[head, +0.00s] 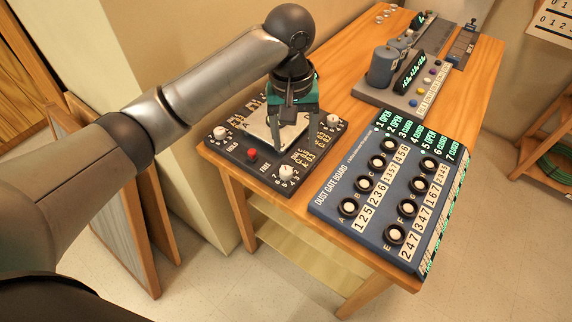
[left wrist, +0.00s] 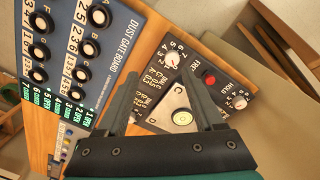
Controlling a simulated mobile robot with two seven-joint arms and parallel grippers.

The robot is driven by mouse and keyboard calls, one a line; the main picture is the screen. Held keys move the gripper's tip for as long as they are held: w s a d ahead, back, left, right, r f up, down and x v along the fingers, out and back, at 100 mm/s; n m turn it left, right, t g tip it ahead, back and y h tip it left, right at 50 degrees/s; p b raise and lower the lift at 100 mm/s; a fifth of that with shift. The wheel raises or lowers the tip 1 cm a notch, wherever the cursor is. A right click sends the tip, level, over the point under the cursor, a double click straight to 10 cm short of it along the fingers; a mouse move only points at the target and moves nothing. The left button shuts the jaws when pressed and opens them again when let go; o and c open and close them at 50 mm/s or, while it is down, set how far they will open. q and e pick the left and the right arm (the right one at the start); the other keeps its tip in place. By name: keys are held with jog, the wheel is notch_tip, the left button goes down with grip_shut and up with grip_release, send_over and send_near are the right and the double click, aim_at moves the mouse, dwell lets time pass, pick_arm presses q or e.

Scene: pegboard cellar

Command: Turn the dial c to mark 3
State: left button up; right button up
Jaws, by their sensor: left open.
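A black panel (head: 237,154) lies at the left end of the bench and bears several white dials. The front dial (head: 286,172) shows in the left wrist view (left wrist: 172,59) with numbers around it. A letter C is printed below it there, on a pale plate (left wrist: 163,114). I cannot tell for sure which dial is c, nor the front dial's exact setting. Other dials are at the left (head: 219,132) and right (head: 332,121). My left gripper (head: 291,146) is open and empty above the plate, behind the front dial, its fingers apart. My right gripper is out of view.
The blue dust gate board (head: 332,197) with several round knobs stands close to the right. A grey device (head: 383,68) is farther back. Bare wood (head: 345,104) lies behind the black panel.

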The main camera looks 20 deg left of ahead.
aim_at(286, 170)
pick_arm(q)
jog(key=shift+n+y, duration=0.3)
jog(key=shift+n, duration=0.5)
jog(key=f+b, duration=0.1)
jog(key=f, duration=0.3)
jog(key=w+a+f+b, duration=0.1)
jog(key=f, duration=0.3)
jog(key=a+f+b, duration=0.1)
jog(key=f, duration=0.3)
jog(key=shift+w+a+f, duration=0.1)
jog(key=shift+w, duration=0.15)
jog(key=shift+c, duration=0.2)
grip_shut()
